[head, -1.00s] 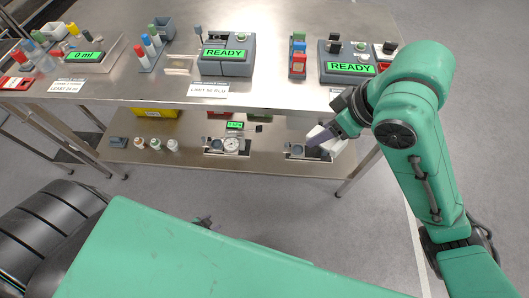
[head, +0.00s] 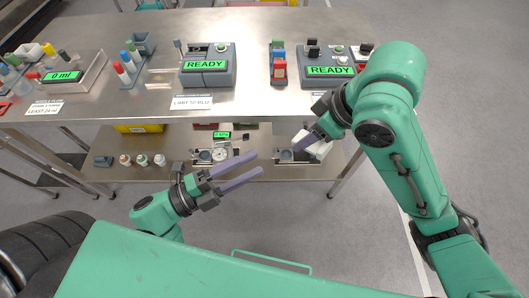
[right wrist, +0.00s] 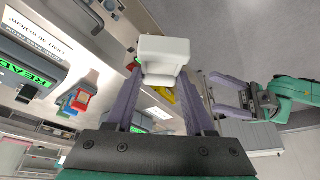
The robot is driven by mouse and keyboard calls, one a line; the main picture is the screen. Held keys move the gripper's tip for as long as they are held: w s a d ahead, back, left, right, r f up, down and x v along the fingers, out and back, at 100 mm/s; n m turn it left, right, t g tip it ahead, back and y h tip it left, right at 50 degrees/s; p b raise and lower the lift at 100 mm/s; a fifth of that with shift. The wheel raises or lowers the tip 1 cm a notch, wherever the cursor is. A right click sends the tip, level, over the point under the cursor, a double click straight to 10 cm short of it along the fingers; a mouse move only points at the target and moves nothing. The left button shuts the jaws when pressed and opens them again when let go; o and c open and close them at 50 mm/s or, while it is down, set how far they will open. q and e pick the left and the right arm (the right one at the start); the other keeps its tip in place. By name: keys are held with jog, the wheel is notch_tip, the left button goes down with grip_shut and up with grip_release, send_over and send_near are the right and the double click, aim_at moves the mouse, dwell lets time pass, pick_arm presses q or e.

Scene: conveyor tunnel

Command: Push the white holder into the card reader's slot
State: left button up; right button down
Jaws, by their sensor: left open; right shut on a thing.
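My right gripper (head: 311,139) is shut on the white holder (head: 321,149), beside the front edge of the metal table and above the right end of the lower shelf. In the right wrist view the holder (right wrist: 163,52) is a white block between the two purple fingers (right wrist: 160,92). My left gripper (head: 258,164) is open and empty, in front of the lower shelf. It also shows in the right wrist view (right wrist: 228,95). Two grey devices with green READY screens stand on the table, one at the middle (head: 207,78) and one at the right (head: 328,82). I cannot tell which is the card reader; no slot is clear.
Between the READY devices stands a rack of coloured blocks (head: 279,66). A colour-capped tube rack (head: 124,74) and a 0 ml display unit (head: 66,75) stand further left. The lower shelf (head: 132,177) holds small jars (head: 142,160) and a gauge unit (head: 219,155). The floor at right is clear.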

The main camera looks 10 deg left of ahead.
pick_arm(q)
jog(key=x, duration=1.2)
jog(key=shift+w+f, duration=0.1)
jog(key=shift+a, duration=0.1)
grip_shut()
pick_arm(e)
jog(key=shift+c, duration=0.9)
grip_release()
